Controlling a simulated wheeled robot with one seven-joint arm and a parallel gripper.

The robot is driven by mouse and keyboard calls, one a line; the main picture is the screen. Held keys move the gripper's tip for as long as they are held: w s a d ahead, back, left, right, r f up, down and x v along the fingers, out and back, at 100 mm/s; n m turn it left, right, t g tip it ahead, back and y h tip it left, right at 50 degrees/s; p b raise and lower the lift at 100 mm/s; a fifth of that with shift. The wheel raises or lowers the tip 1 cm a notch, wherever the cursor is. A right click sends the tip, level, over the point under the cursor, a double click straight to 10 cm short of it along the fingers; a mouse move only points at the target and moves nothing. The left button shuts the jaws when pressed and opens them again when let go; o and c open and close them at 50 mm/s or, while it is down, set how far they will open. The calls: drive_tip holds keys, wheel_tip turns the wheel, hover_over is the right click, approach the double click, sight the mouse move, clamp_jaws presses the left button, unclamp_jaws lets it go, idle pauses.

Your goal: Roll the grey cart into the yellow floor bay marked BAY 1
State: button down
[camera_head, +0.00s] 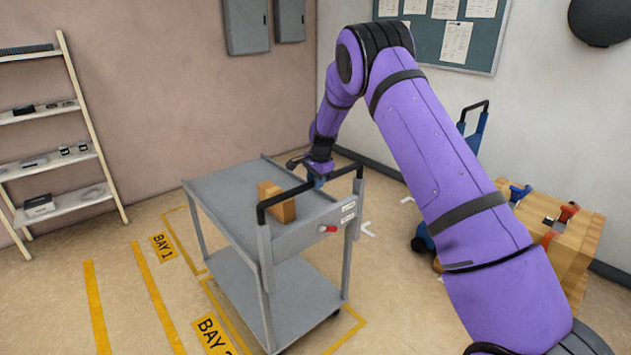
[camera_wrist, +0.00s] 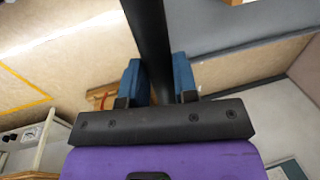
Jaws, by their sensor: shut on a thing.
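The grey cart (camera_head: 222,196) stands upright on the floor, with two shelves and a black push handle (camera_head: 285,196) at its near right end. My gripper (camera_head: 318,181) is shut on the handle bar; the wrist view shows the black bar (camera_wrist: 150,45) between the two blue fingers (camera_wrist: 158,82). The yellow bay marked BAY 1 (camera_head: 162,247) lies at the cart's far left; part of its outline is hidden behind the cart. The cart's near part stands over a second yellow outline, whose label (camera_head: 213,333) reads BAY with its number partly cut off.
A wooden block (camera_head: 278,203) rests on the cart's top shelf. A white shelf rack (camera_head: 85,130) stands by the left wall. Yellow floor stripes (camera_head: 97,305) run at the lower left.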

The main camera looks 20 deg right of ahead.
drive_tip(key=c, duration=0.9)
unclamp_jaws()
wheel_tip(320, 180, up, 11)
drive_tip(key=s, duration=0.2)
drive_tip(key=shift+d+f, duration=0.2)
drive_tip(key=shift+d, duration=0.15)
